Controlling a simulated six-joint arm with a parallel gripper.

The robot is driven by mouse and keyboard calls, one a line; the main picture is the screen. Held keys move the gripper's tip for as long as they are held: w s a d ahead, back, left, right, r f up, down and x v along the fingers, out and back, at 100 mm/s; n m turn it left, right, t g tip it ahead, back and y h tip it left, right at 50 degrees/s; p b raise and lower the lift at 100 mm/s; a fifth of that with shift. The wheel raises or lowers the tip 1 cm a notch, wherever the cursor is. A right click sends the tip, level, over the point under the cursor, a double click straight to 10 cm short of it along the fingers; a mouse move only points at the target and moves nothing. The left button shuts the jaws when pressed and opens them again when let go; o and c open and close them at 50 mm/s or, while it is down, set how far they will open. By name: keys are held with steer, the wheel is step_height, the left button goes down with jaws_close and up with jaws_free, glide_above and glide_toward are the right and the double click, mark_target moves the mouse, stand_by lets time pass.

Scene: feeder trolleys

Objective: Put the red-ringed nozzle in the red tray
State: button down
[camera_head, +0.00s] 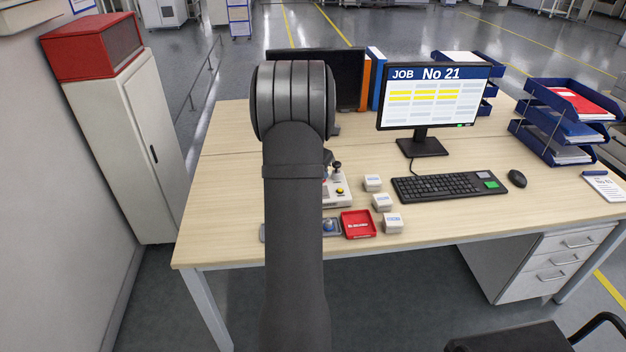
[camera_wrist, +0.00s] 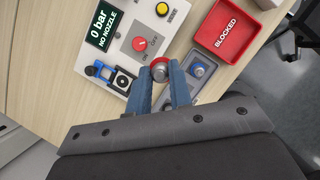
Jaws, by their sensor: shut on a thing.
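The red-ringed nozzle (camera_wrist: 160,66) is between the fingertips of my gripper (camera_wrist: 161,76) in the wrist view, and my gripper is shut on it. Its red ring shows around a grey middle; its lower part is hidden. The red tray (camera_wrist: 238,16), marked BLOCKED, lies above and right of my gripper in the wrist view, apart from it, and looks empty. In the head view the red tray (camera_head: 347,216) is near the front edge of the table, right of my arm. My arm hides my gripper and the nozzle in that view.
A control box (camera_wrist: 178,42) with a red knob and a display reading "0 bar NO NOZZLE" is left of the red tray. Several small white boxes (camera_head: 393,223) stand nearby.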

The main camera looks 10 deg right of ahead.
steer(key=s+d+f+m+g, duration=0.3)
steer(key=s+d+m+g, duration=0.3)
steer(key=s+d+m, duration=1.25)
steer(key=shift+n, duration=0.25)
steer(key=w+a+f, duration=0.2)
steer(key=w, duration=0.1)
steer(key=w+a+f, duration=0.2)
steer(key=w, duration=0.1)
steer(key=w+a+f, duration=0.2)
steer(key=w+a, duration=0.1)
steer(key=shift+f, duration=2.45)
steer(key=shift+f, duration=0.15)
steer(key=c, duration=1.6)
jaws_free()
